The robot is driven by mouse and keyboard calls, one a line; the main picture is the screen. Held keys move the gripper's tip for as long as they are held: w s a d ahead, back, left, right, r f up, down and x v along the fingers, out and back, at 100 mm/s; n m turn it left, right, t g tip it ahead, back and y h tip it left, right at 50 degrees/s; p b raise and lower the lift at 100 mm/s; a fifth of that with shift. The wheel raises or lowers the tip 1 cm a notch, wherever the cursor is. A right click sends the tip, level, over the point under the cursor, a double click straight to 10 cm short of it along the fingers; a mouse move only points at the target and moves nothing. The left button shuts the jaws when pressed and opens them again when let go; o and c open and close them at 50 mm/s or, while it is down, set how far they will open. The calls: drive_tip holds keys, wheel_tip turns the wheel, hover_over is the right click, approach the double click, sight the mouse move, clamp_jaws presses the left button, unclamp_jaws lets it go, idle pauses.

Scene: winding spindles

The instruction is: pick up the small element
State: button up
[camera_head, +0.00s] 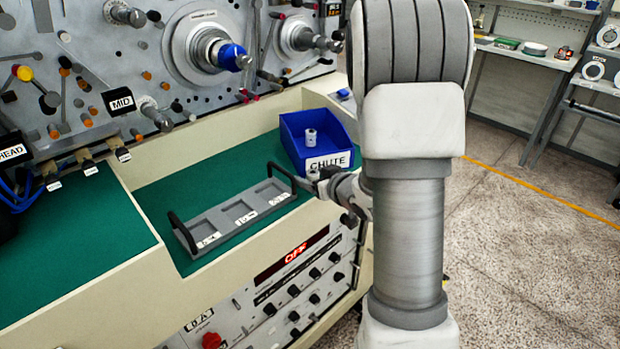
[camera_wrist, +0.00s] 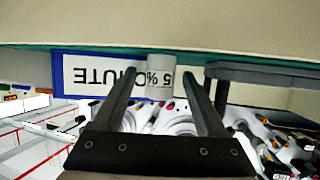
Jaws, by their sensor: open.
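The small element, a grey-white cylinder marked "5 %" (camera_wrist: 160,76), is in the upside-down wrist view, in front of the bin's "CHUTE" label. In the wrist view it appears between the fingertips of my gripper (camera_wrist: 160,84), with a gap on both sides. The fingers are apart and not closed on it. In the head view my gripper (camera_head: 326,183) is in front of the blue bin (camera_head: 335,126), by the right end of the grey tray. A small pale piece (camera_head: 313,173) shows there, partly hidden. Another white cylinder (camera_head: 310,138) stands inside the bin.
The grey tray (camera_head: 186,236) with black handles and labelled compartments lies on the green surface (camera_head: 172,187), close beside my gripper. A cream ledge (camera_head: 295,227) borders the front. The machine panel with spindles (camera_head: 215,55) rises behind. Green surface left of the tray is clear.

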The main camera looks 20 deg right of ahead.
clamp_jaws()
drive_tip(key=shift+r, duration=0.1)
idle(0.3)
